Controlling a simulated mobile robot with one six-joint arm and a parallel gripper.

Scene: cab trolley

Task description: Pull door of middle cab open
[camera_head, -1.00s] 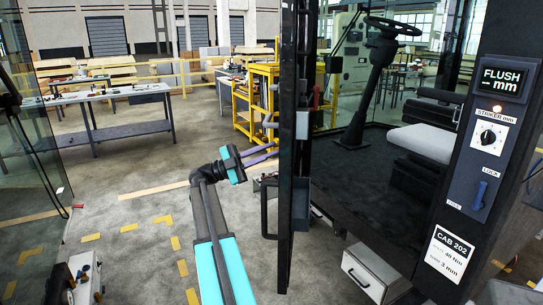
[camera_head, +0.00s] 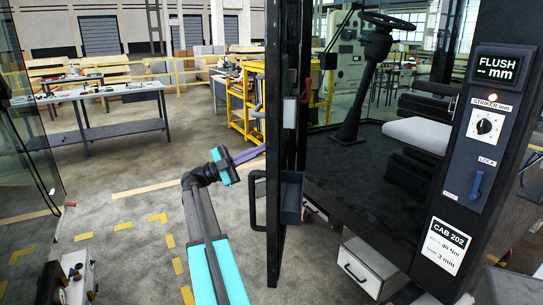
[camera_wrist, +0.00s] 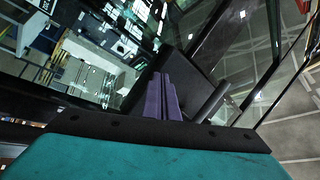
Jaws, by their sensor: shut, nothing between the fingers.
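The middle cab, labelled CAB 202 (camera_head: 445,246), is at the right in the head view. Its door (camera_head: 286,110) has a dark frame, stands open and is seen almost edge-on. A dark loop handle (camera_head: 257,200) sticks out from its left side. My gripper (camera_head: 252,154) has purple fingers and is left of the door, above the handle. The fingers also show in the wrist view (camera_wrist: 161,97), close together with nothing between them. A dark round bar (camera_wrist: 212,102) lies just right of them. Their tips are hard to see in the head view, and I cannot tell whether they touch the door.
The cab opening shows a steering wheel (camera_head: 390,20) and a seat (camera_head: 418,133). A post with a FLUSH display (camera_head: 497,68) stands right. A drawer box (camera_head: 362,268) sits below the floor. Another glass panel (camera_head: 25,130) is far left. Floor between is mostly clear.

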